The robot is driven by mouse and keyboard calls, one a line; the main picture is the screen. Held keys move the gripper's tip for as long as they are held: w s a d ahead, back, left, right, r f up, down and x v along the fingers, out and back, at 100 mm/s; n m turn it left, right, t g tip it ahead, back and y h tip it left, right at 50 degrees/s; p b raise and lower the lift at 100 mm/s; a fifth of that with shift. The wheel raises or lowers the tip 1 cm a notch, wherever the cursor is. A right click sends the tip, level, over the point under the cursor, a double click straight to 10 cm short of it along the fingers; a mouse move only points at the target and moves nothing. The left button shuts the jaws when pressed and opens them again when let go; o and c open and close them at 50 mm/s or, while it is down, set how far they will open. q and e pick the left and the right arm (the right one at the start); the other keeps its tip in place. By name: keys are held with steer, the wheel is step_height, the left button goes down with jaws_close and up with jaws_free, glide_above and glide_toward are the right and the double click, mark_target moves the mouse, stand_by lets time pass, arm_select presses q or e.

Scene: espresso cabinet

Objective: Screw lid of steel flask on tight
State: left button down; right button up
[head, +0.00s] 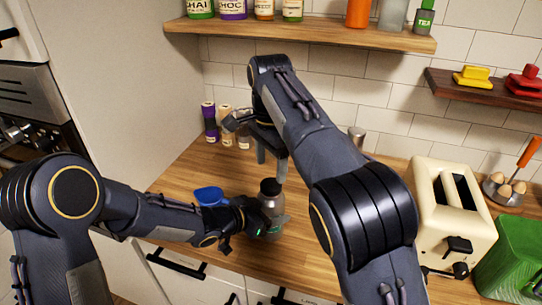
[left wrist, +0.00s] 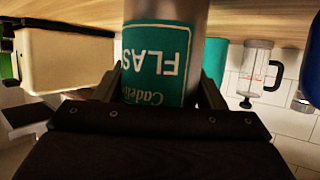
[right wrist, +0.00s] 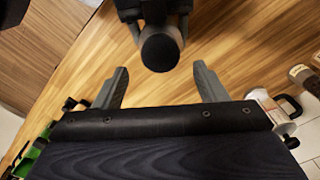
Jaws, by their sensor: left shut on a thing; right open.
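The steel flask (head: 272,204) stands upright on the wooden counter, with its dark lid (head: 270,187) on top. My left gripper (head: 262,224) is shut around the flask's body. The left wrist view shows the flask's green label (left wrist: 155,60) between its fingers, upside down in the picture. My right gripper (head: 271,168) is open and empty, pointing down above the lid. In the right wrist view the round lid (right wrist: 160,50) lies just beyond and between the two spread fingertips (right wrist: 161,70), not gripped. The thread under the lid is hidden.
A blue bowl (head: 209,195) sits left of the flask. Several jars (head: 210,122) stand at the back left. A cream toaster (head: 450,205) and a green crate (head: 510,262) are at the right. A glass press (left wrist: 254,72) shows in the left wrist view. A shelf (head: 300,33) hangs above.

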steer(key=n, duration=0.5)
steer(key=shift+r+n, duration=0.15)
steer(key=shift+n, duration=0.15)
steer(key=n, duration=0.2)
steer(key=shift+r+n, duration=0.1)
steer(key=shift+n, duration=0.2)
steer(key=n, duration=0.5)
steer(key=shift+r, duration=0.1)
steer(key=n, duration=0.2)
steer(key=shift+n, duration=0.4)
steer(key=n, duration=0.7)
steer(key=shift+r+n, duration=0.3)
steer(key=n, duration=0.6)
steer(key=shift+r+n, duration=0.2)
steer(key=shift+n, duration=0.1)
